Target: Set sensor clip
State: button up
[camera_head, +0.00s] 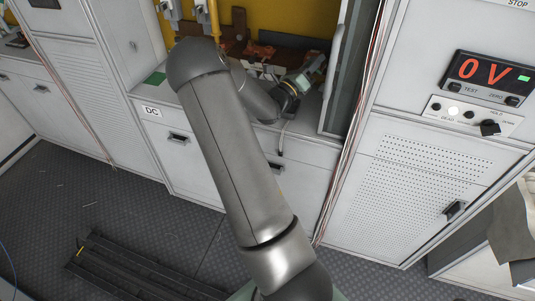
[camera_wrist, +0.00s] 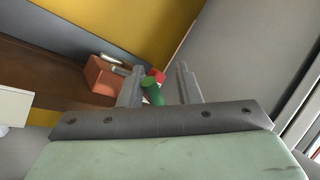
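My gripper (camera_wrist: 158,80) is open in the wrist view, with its two grey fingers apart. A small green cylinder (camera_wrist: 152,92) shows between the fingers, closer to the left one; I see no finger closed on it. A small red part (camera_wrist: 157,75) sits just behind the green cylinder. I cannot tell whether either of these is the sensor clip. In the head view my gripper (camera_head: 316,72) is inside the test bay, at its right side near the open grey door, and its fingertips are too small to make out.
An orange-brown block (camera_wrist: 103,76) with metal cylinders stands left of the fingers on a brown board (camera_wrist: 40,70). A grey panel (camera_wrist: 245,55) is close on the right. In the head view, copper-coloured parts (camera_head: 262,50) lie in the bay. The display (camera_head: 484,71) reads 0 V.

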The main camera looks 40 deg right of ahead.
jog(key=m, duration=0.2)
jog(key=s+m+g+y, duration=0.1)
jog(key=r+m+g+y, duration=0.1)
jog(key=m, duration=0.1)
jog(key=shift+s+d+m, duration=0.2)
jog(key=shift+d+m, duration=0.1)
jog(key=shift+d, duration=0.1)
jog(key=m, duration=0.1)
jog(key=m+y, duration=0.1)
jog(key=s+m+y+p, duration=0.1)
jog(key=shift+d+r+m+g, duration=0.2)
jog(key=shift+d+m+g, duration=0.1)
jog(key=shift+d, duration=0.05)
jog(key=w+a+b, duration=0.1)
jog(key=a+b, duration=0.2)
jog(key=a, duration=1.5)
jog(key=s+a+f+m+g+y, duration=0.1)
jog(key=s+a+f+m+y, duration=0.3)
jog(key=s+a+y, duration=0.1)
jog(key=s+a+f+m+y, duration=0.4)
jog(key=s+a+m+y, duration=0.1)
jog(key=s+a, duration=0.2)
jog(key=shift+a+g, duration=0.35)
jog(key=shift+g, duration=0.05)
jog(key=shift+s+r, duration=0.1)
